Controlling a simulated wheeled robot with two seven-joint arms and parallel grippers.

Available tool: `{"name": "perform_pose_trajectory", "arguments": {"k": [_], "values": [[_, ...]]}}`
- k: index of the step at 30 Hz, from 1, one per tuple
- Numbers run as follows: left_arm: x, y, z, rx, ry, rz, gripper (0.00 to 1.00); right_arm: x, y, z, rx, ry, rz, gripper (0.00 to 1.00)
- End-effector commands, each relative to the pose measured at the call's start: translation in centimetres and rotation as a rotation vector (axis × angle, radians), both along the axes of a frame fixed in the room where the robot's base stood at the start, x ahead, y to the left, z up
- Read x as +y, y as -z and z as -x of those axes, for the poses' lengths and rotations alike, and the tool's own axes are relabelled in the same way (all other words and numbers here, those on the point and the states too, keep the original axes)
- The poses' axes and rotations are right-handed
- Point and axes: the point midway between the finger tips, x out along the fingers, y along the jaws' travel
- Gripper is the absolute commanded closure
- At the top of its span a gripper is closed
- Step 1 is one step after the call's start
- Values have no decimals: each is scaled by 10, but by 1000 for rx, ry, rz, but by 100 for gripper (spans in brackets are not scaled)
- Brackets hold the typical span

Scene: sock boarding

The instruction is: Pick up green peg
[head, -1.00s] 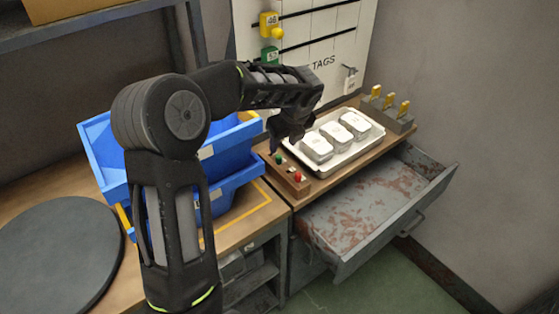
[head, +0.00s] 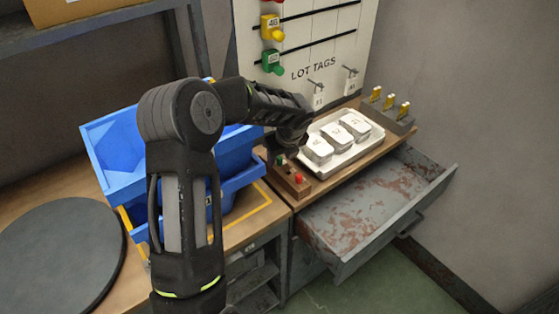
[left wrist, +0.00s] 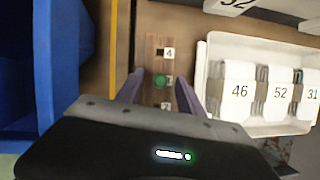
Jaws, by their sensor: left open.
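The green peg (left wrist: 160,81) stands in a narrow wooden block (left wrist: 152,52) with numbered labels. In the left wrist view it sits between the two fingers of my left gripper (left wrist: 158,92), which is open, one finger on each side. In the head view my left gripper (head: 280,150) is over the back end of the block, and the green peg (head: 279,160) shows only in part beneath it. A red peg (head: 299,178) stands at the block's front end. My right gripper is not in view.
A white tray (head: 340,170) with white packs numbered 46, 52 and 31 lies just right of the block. A blue bin (head: 115,160) stands to the left. A drawer (head: 375,210) hangs open in front. A lot-tag board (head: 300,45) stands behind.

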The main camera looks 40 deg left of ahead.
Motion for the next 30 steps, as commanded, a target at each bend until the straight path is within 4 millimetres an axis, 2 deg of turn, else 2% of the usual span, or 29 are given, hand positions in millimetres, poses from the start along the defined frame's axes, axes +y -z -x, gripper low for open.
{"name": "perform_pose_trajectory", "arguments": {"k": [19, 30], "values": [[1, 3, -1, -1, 0, -1, 55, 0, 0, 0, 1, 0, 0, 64], [1, 3, -1, -1, 0, -1, 85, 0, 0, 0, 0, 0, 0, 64]]}}
